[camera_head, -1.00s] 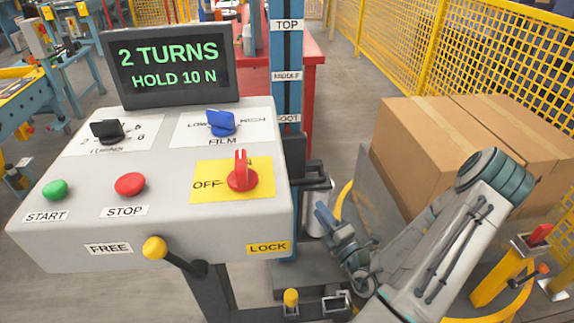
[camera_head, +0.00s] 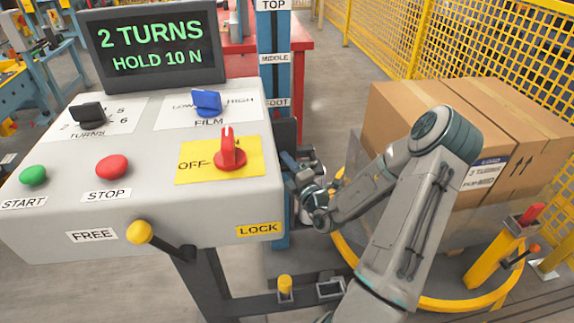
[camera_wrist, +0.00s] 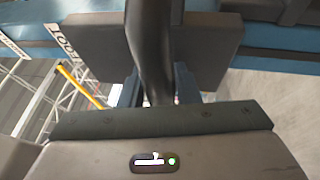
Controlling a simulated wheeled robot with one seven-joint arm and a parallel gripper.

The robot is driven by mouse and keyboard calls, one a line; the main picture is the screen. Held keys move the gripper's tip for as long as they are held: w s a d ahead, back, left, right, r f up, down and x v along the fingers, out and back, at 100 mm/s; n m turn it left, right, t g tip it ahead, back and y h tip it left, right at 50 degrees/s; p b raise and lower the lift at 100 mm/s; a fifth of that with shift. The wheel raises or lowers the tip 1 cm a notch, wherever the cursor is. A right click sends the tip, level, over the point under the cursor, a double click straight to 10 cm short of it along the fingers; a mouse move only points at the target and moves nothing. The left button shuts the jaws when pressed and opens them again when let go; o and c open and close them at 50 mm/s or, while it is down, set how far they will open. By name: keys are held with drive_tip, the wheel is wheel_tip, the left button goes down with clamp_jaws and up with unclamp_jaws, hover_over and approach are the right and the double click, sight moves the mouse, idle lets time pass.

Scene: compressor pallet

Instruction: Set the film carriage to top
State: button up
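The blue mast (camera_head: 270,40) stands behind the console, labelled TOP, MIDDLE and FOOT from top to bottom. The film carriage (camera_head: 289,131) is a dark block at the mast near the FOOT label, partly hidden by the console. It fills the upper wrist view as a grey plate (camera_wrist: 95,40) with a dark upright handle (camera_wrist: 152,50). My gripper (camera_head: 293,168) is low beside the mast, at the carriage. In the wrist view its two blue fingers (camera_wrist: 158,85) stand apart on either side of the handle. A narrow gap seems to show on the left side.
The console carries a red switch (camera_head: 230,150) and a yellow-knobbed lever (camera_head: 140,232) on the FREE side, away from LOCK. Its screen (camera_head: 150,45) reads 2 TURNS, HOLD 10 N. Cartons (camera_head: 420,105) and a yellow mesh fence (camera_head: 480,45) stand right.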

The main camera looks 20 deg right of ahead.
drive_tip(key=shift+c, duration=0.3)
clamp_jaws()
drive_tip(key=shift+r, duration=0.1)
wheel_tip(320, 180, up, 25)
drive_tip(key=p, duration=2.9)
drive_tip(key=shift+o, duration=0.3)
unclamp_jaws()
